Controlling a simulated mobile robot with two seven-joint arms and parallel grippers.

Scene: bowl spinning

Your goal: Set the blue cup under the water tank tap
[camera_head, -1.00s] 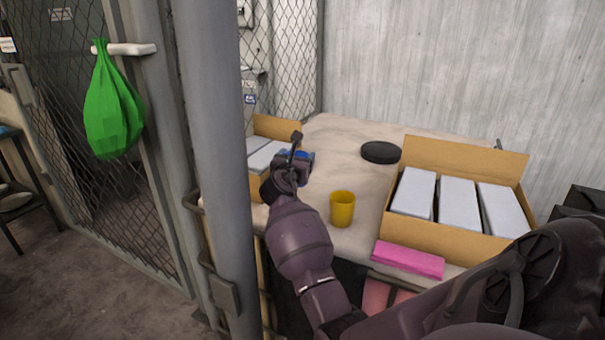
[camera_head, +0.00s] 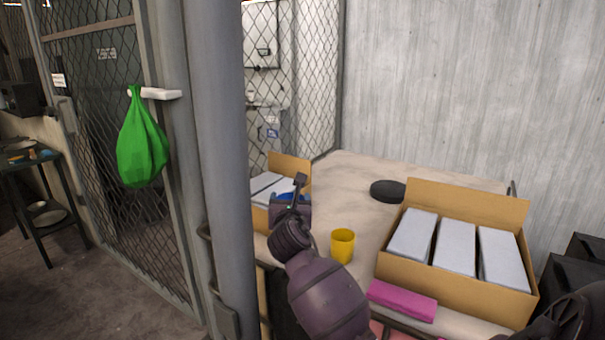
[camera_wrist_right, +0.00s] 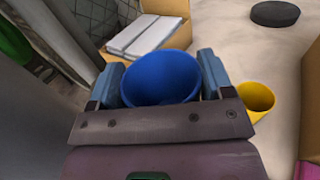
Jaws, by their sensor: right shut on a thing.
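The blue cup (camera_wrist_right: 160,78) is between the two fingers of my right gripper (camera_wrist_right: 160,82), which is shut on it, in the right wrist view. In the head view only a bit of the blue cup (camera_head: 285,197) shows behind my right gripper (camera_head: 290,197), over the left part of the table near a cardboard box. The cup's open rim faces the wrist camera. I cannot pick out the water tank or its tap in these frames. My left gripper is not in view.
A yellow cup (camera_head: 342,246) stands on the table (camera_head: 345,180) right of my gripper. Cardboard boxes with white packs stand left (camera_head: 290,164) and right (camera_head: 455,292). A black disc (camera_head: 388,191) lies behind. A grey post (camera_head: 222,150) stands close on the left; a green bag (camera_head: 142,145) hangs beyond it.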

